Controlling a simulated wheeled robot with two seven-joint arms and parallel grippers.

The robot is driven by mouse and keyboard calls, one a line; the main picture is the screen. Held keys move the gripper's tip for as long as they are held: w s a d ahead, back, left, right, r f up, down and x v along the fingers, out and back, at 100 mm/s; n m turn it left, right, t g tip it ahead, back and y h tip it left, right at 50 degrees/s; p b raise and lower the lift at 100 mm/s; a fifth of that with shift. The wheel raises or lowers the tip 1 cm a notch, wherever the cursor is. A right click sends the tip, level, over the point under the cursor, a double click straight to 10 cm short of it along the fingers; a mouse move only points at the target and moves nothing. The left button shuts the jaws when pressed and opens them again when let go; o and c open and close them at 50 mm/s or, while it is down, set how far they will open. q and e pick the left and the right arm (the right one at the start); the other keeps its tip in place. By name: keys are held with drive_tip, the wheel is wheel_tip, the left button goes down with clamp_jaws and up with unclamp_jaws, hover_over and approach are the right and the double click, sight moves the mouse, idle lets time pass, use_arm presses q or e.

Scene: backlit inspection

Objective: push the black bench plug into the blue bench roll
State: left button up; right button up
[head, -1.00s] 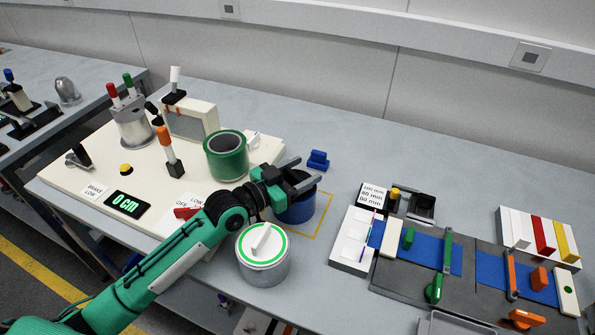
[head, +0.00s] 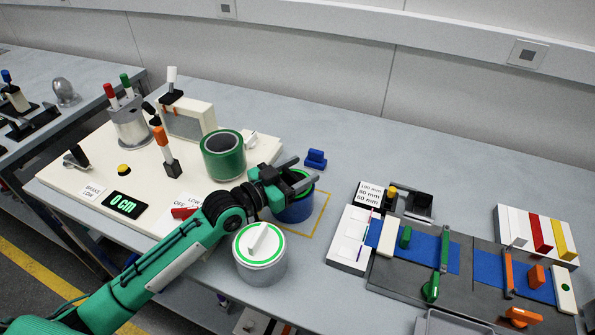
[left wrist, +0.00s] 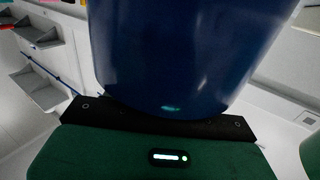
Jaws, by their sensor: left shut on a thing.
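The blue bench roll (head: 294,210) stands on the bench at the left edge of a yellow outlined square. A green rim shows at its top. My left gripper (head: 296,174) is shut on the upper part of the roll, with one finger on the far side and one on the near side. In the left wrist view a large blue curved wall (left wrist: 180,50), the roll's side, is close in front of the palm. A black piece (head: 423,201) in a grey holder may be the black bench plug; it is too small to be sure. My right gripper is not in view.
A silver can with a white lid (head: 260,254) stands close to my left forearm. A green roll (head: 223,156) stands on the cream panel (head: 75,170) behind it. A small blue block (head: 316,159) lies beyond the square. A grey fixture (head: 400,270) occupies the right.

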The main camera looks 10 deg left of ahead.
use_arm(q)
drive_tip(key=shift+f, duration=0.4)
drive_tip(key=o, duration=1)
drive_tip(key=shift+c, duration=0.2)
drive_tip(key=shift+r, duration=0.1)
drive_tip(key=shift+r, duration=0.45)
wheel_tip(320, 180, up, 19)
drive_tip(key=shift+r, duration=0.2)
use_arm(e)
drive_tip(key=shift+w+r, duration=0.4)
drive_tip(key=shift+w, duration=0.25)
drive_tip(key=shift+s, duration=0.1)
